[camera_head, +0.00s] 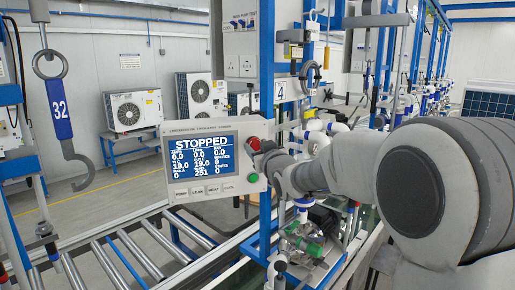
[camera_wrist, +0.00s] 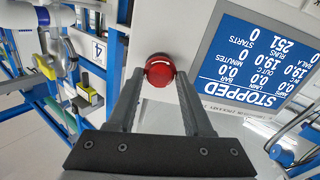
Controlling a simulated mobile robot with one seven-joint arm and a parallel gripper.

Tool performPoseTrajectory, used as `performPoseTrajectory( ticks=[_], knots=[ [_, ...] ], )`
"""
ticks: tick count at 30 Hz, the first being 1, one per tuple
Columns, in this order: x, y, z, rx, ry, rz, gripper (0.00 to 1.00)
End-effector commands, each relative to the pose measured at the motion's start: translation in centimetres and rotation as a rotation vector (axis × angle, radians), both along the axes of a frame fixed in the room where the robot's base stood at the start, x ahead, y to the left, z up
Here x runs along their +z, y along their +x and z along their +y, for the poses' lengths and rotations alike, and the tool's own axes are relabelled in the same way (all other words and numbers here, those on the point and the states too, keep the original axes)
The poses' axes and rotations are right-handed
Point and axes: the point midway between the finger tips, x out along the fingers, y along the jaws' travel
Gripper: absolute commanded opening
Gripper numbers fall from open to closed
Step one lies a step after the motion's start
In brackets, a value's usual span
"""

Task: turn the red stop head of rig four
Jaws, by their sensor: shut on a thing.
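The red stop head (camera_wrist: 160,71) sits on the face of the control panel (camera_head: 166,145), whose screen reads STOPPED. In the wrist view the two fingers of my gripper (camera_wrist: 161,80) reach forward to either side of the red head, their tips at its edges, and they are shut on it.
A green button (camera_head: 253,178) is just below the red head. A roller conveyor (camera_head: 125,260) lies below left. A hook marked 32 (camera_head: 60,108) hangs at the left. Pipes and valves crowd the right, near my arm.

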Motion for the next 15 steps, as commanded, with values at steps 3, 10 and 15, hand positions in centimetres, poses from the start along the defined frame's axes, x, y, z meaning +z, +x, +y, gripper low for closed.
performPoseTrajectory(
  ticks=[3, 10, 15],
  knots=[
    [-0.11, 0.00, -0.02, 0.000, 0.042, 0.013, 0.00],
    [-0.24, 0.04, -0.15, -0.001, 0.185, 0.070, 0.00],
    [-0.16, 0.07, -0.20, -0.001, 0.308, 0.119, 0.00]
  ],
)
